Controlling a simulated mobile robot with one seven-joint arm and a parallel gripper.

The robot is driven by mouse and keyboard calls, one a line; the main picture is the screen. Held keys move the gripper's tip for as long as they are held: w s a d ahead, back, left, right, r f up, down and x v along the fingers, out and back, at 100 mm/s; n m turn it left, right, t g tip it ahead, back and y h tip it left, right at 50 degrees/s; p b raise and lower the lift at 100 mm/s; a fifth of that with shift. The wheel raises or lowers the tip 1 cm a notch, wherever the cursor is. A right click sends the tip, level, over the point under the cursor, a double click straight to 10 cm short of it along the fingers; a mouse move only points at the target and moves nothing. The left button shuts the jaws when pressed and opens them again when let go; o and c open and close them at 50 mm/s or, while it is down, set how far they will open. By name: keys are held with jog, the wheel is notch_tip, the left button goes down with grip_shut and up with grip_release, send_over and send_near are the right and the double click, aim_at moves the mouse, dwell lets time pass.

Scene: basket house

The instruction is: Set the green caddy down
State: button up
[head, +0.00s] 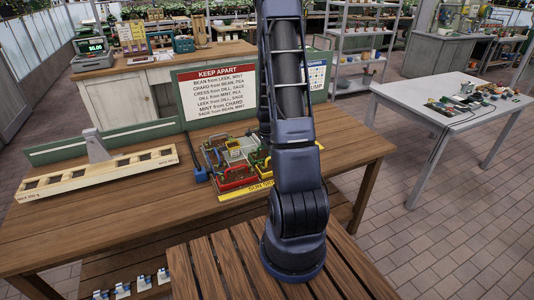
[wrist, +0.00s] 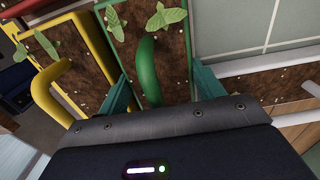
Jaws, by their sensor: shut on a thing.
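In the wrist view, the green caddy (wrist: 147,62) holds brown soil and leafy seedlings, and its arched green handle stands between my fingers. My gripper (wrist: 160,90), with teal fingers, is shut on this handle. I cannot tell whether the caddy's base touches anything. In the head view my arm hides the gripper, and I cannot clearly pick out the green caddy there.
A yellow caddy (wrist: 64,68) lies close to the left of the green one. A red caddy (head: 238,184) and others crowd the wooden table (head: 130,215). A sign (head: 216,98) headed "KEEP APART" stands behind. A pale slotted rack (head: 95,176) is at left; a white table (head: 450,85) is at right.

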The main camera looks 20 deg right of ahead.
jog(key=shift+f, duration=0.1)
jog(key=o, duration=0.9)
jog(key=shift+c, duration=0.2)
